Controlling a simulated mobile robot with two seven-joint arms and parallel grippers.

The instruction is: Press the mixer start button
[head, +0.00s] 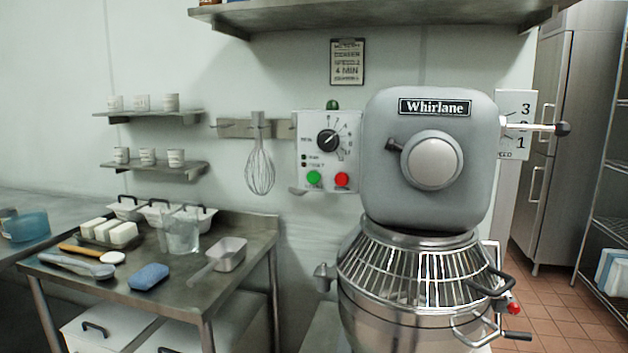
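The large grey mixer (380,205), labelled Whirlane, stands right of centre with its wire bowl guard (405,272) down over the bowl. Its control panel (328,150) is on the left of the head. A green button (314,178) sits low on the panel, with a red button (342,180) just to its right. A black dial (328,140) is above them, and a dark green dome (332,105) tops the panel. Neither of my grippers shows in the head view.
A steel table (190,292) at the left holds a blue sponge (149,276), a clear jug (181,236), a metal scoop (226,256) and white blocks. A whisk (260,170) hangs left of the panel. A shelf (400,17) spans above. Tiled floor (555,310) is open at right.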

